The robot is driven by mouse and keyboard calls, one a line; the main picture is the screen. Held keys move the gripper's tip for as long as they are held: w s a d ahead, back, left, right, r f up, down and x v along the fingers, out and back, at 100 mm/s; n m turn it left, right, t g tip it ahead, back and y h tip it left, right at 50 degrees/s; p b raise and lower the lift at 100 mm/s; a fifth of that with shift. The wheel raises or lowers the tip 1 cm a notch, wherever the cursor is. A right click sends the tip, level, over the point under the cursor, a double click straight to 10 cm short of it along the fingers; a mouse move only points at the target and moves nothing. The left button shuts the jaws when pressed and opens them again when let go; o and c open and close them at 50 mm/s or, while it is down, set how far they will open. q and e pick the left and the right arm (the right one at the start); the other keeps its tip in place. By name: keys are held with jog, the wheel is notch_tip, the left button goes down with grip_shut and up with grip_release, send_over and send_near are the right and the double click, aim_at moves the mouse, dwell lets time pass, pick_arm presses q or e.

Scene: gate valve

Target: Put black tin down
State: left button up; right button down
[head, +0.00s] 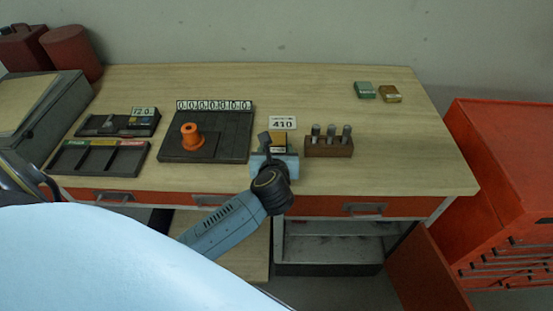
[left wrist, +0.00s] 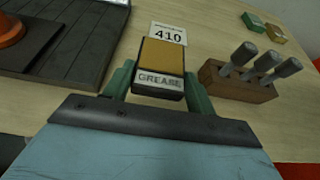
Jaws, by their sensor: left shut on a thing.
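The tin (head: 279,139) has dark sides, an ochre top and a GREASE label. It also shows in the left wrist view (left wrist: 162,58), between the green fingers of my left gripper (left wrist: 160,88). The left gripper (head: 276,151) is shut on it near the front of the bench. I cannot tell whether the tin's base touches the wood. My right gripper is not in view.
A wooden block (head: 329,148) with several grey pegs stands close to the right. A dark board (head: 228,138) with an orange spool (head: 191,137) lies left. A green tin (head: 365,90) and a yellow-brown tin (head: 389,94) are at back right.

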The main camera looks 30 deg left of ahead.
pick_arm(q)
jog(key=shift+f, duration=1.8)
jog(key=shift+f+b, duration=0.2)
jog(key=shift+b, duration=0.15)
jog(key=o, duration=1.1)
jog(key=shift+s+r, duration=0.1)
jog(key=shift+r, duration=0.15)
jog(key=shift+v, duration=5.9)
